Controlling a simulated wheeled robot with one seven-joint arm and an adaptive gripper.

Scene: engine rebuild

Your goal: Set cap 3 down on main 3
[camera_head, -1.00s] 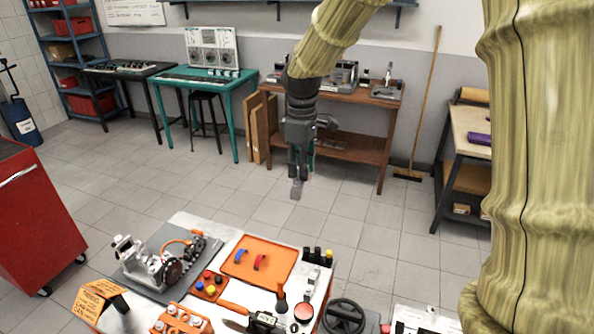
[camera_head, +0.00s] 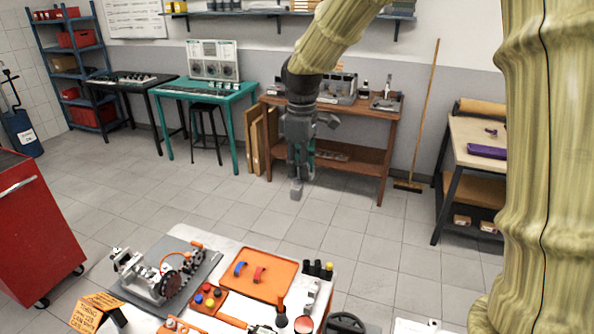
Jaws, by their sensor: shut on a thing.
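My gripper (camera_head: 300,172) hangs pointing down from my arm, right of the picture's middle. It is shut on a small grey piece (camera_head: 296,191), apparently cap 3, held in the air above and beyond the far edge of the work table. The engine assembly (camera_head: 165,278) lies on a grey mat at the left of the table, well below and left of my gripper. Main 3 cannot be singled out on it at this size. A blue cap (camera_head: 240,268) and a red cap (camera_head: 258,274) lie in the orange tray (camera_head: 281,289).
An orange holder (camera_head: 206,301) with coloured knobs stands between engine and tray. Black cylinders (camera_head: 318,269) stand right of the tray. A yellow tent sign (camera_head: 97,309) is at the front left. A red cabinet (camera_head: 35,235) is left of the table. Open floor lies behind.

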